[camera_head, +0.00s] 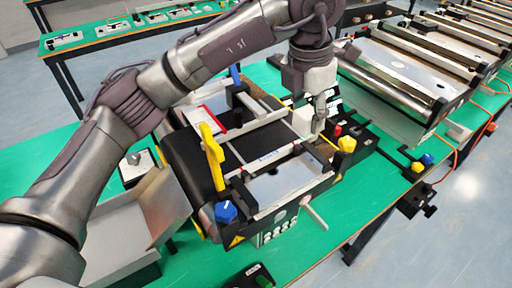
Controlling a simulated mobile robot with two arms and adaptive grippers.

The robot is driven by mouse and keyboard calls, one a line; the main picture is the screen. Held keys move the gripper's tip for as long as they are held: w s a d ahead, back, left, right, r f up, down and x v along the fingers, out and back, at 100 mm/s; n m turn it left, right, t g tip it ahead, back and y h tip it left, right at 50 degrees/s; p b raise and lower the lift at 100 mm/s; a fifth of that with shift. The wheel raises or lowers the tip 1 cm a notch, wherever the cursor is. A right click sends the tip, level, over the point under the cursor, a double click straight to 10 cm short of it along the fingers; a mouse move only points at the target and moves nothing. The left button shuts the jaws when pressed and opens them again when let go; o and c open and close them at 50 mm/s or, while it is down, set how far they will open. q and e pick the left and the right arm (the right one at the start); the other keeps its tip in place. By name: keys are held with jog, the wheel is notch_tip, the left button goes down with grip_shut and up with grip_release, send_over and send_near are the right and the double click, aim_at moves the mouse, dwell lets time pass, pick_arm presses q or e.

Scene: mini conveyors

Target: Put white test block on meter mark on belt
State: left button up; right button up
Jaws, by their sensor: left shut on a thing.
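My left gripper (320,122) points down over the right end of the mini conveyor, shut on the white test block (303,121). The block is pale and partly hidden by the fingers. I cannot tell whether it touches the conveyor below. The dark belt (254,144) runs across the middle of the conveyor, left of the block. A pale strip with small print (268,159) crosses near the belt's front edge; I cannot tell whether it is the meter mark. My right gripper is not in view.
The conveyor stands on a green table (312,246). A yellow upright part (212,157), a blue knob (226,212) and a yellow knob (346,144) stick up around it. An open grey tray (118,243) lies left. Larger metal roller conveyors (395,72) stand at right.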

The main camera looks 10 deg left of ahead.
pick_arm(q)
jog(key=w+a+f+p, duration=0.1)
jog(key=w+a+f, duration=0.1)
jog(key=a, duration=0.1)
jog(key=p, duration=0.3)
send_over(257, 147)
jog(key=f, duration=0.4)
jog(key=shift+s+a+f, duration=0.15)
jog(key=shift+s+f, duration=0.1)
jog(key=shift+f, duration=0.05)
jog(key=shift+w+a+f, duration=0.1)
jog(key=shift+a+f, duration=0.05)
jog(key=shift+f, duration=0.05)
notch_tip(257, 147, down, 3)
jog(key=shift+f+p, duration=0.1)
jog(key=shift+p, duration=1)
jog(key=shift+f, duration=0.45)
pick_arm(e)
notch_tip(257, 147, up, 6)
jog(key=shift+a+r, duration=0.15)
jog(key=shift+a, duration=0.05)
